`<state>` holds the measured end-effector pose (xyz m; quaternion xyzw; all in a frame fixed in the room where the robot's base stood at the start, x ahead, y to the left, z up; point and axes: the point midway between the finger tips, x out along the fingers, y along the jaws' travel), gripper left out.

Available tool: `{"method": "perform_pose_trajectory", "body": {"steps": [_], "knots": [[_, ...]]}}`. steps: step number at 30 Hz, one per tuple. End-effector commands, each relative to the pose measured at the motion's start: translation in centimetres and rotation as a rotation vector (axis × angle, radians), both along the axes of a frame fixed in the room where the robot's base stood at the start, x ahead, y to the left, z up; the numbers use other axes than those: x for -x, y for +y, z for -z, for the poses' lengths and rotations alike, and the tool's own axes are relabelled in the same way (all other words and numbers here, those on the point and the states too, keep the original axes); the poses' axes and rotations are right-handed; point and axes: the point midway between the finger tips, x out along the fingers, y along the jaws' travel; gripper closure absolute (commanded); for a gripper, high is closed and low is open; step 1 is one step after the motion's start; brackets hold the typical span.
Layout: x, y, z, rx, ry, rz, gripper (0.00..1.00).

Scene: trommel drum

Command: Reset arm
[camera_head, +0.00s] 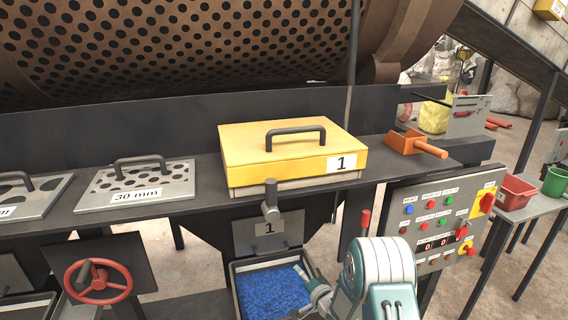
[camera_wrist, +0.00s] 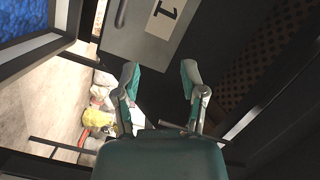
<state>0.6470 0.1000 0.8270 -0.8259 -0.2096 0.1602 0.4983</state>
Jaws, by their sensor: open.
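My gripper (camera_wrist: 158,82) is open and empty in the wrist view, its two teal-tipped fingers spread apart. In the head view my gripper (camera_head: 308,298) is low in the picture, at the right side of a tray of blue pieces (camera_head: 268,292), partly hidden by my arm. I cannot tell whether it touches the tray. A grey plate marked 1 (camera_head: 268,234) with a handle is above the tray; it also shows at the top of the wrist view (camera_wrist: 160,22).
A yellow lidded box marked 1 (camera_head: 240,147) sits on the dark bench. A control panel (camera_head: 440,225) is right of my arm. A red handwheel (camera_head: 98,282) is at lower left. An orange scoop (camera_head: 408,143) lies at the bench's right. The perforated drum (camera_head: 200,45) is behind.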

Motion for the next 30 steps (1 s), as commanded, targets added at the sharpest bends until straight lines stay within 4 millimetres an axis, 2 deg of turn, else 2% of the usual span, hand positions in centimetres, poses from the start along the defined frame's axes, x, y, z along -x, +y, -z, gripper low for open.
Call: {"method": "perform_pose_trajectory", "body": {"steps": [1, 7, 14, 17, 23, 30], "knots": [[-0.5, -0.5, -2.2, 0.056, -0.005, 0.023, 0.46], [-0.9, -2.6, -8.3, 0.282, 0.024, 0.109, 0.46], [1.2, -5.2, -14.8, 0.512, 0.090, 0.184, 0.46], [2.8, -6.3, -17.4, 0.601, 0.128, 0.207, 0.46], [7.4, -8.3, -21.9, 0.759, 0.216, 0.228, 0.46], [14.7, -10.0, -25.8, 0.912, 0.337, 0.205, 0.46]]}}
